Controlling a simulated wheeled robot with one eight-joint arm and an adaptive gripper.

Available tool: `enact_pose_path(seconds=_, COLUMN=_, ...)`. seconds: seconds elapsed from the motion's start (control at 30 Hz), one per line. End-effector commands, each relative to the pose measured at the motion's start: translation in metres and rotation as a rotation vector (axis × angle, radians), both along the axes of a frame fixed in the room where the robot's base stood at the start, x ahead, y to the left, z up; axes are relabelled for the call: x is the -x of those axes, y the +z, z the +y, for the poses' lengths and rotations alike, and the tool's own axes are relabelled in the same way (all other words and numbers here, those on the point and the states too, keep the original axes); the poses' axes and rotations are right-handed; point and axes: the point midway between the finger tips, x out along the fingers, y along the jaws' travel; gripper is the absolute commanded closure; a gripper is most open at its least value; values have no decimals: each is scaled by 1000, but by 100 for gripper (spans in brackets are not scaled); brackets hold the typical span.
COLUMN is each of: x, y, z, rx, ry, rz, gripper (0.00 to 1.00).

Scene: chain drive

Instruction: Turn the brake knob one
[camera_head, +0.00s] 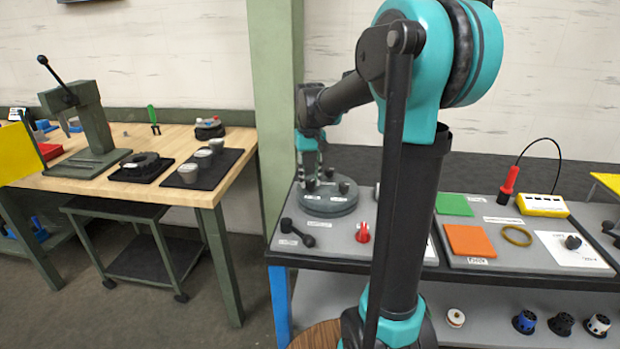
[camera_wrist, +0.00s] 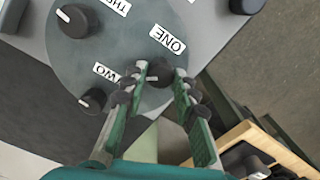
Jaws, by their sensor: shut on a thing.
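A round grey plate (camera_head: 328,208) on the left end of the dark bench carries three black knobs with white labels. It also shows in the wrist view (camera_wrist: 110,45). In the wrist view, brake knob one (camera_wrist: 160,70) is beside the label ONE (camera_wrist: 168,38). Knob two (camera_wrist: 95,101) is to its lower left and knob three (camera_wrist: 76,20) to its upper left. My gripper (camera_wrist: 157,80) is shut on knob one, with a finger on each side. The fingers hide part of the knob. In the head view, my gripper (camera_head: 310,178) points down over the plate.
A black lever (camera_head: 297,235) and a red knob (camera_head: 363,232) are in front of the plate. To the right are a green pad (camera_head: 453,204), an orange pad (camera_head: 469,241) and a yellow box (camera_head: 543,205). A wooden table (camera_head: 120,190) stands left, past a green post (camera_head: 277,100).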

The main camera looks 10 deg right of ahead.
Motion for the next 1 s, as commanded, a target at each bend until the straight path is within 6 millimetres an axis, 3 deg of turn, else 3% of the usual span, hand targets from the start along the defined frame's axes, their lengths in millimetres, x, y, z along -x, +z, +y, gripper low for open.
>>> enact_pose_path(seconds=0.4, x=0, y=0, z=0, rx=0, ry=185, rz=0, gripper=100)
enact_pose_path(seconds=0.97, x=0, y=0, z=0, rx=0, ry=211, rz=-1, gripper=100)
enact_pose_path(seconds=1.0, x=0, y=0, z=0, rx=0, ry=210, rz=-1, gripper=67)
